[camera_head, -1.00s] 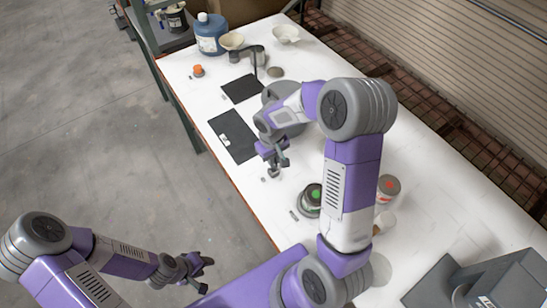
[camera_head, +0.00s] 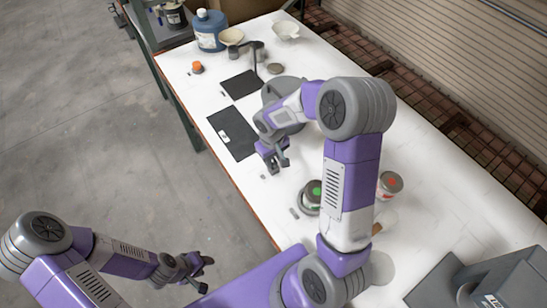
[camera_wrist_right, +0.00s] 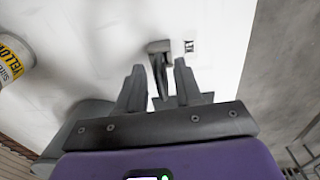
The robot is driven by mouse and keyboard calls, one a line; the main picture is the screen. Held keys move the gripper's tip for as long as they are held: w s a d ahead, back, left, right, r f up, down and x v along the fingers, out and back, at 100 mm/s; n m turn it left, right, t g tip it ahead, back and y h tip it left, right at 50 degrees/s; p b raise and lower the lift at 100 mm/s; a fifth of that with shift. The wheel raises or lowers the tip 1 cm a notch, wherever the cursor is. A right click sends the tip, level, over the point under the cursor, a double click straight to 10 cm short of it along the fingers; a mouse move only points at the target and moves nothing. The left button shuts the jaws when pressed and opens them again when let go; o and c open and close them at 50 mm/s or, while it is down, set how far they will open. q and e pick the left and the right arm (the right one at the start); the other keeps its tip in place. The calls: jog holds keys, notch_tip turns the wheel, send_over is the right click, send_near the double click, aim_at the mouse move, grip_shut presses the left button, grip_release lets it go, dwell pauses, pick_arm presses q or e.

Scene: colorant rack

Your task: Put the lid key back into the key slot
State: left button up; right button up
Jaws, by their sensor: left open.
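My right gripper (camera_head: 279,162) hangs over the near-left part of the white table, pointing down. In the right wrist view its two fingers (camera_wrist_right: 160,72) stand on either side of a slim dark grey piece with a wider end, likely the lid key (camera_wrist_right: 158,47). Whether the fingers press on it or stand clear of it I cannot tell. A small white label with a black mark (camera_wrist_right: 189,46) lies just right of that piece. I cannot make out the key slot. My left gripper (camera_head: 200,272) is open and empty, off the table over the floor side.
A black mat (camera_head: 232,136) and a smaller one (camera_head: 241,84) lie behind the right gripper. A can with a green mark (camera_head: 312,194) and one with a red mark (camera_head: 390,184) stand by my right arm. A blue jug (camera_head: 209,30) is far back; a grey machine (camera_head: 490,283) is front right.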

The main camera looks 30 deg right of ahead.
jog(key=shift+o, duration=0.4)
jog(key=shift+r, duration=0.1)
jog(key=r, duration=0.7)
jog(key=shift+a+r, duration=0.2)
jog(key=shift+f, duration=0.15)
jog(key=f, duration=0.6)
jog(key=shift+d+f+p, duration=0.2)
jog(key=shift+f+p, duration=0.1)
jog(key=shift+p, duration=0.1)
jog(key=shift+r, duration=0.4)
jog(key=shift+f, duration=0.2)
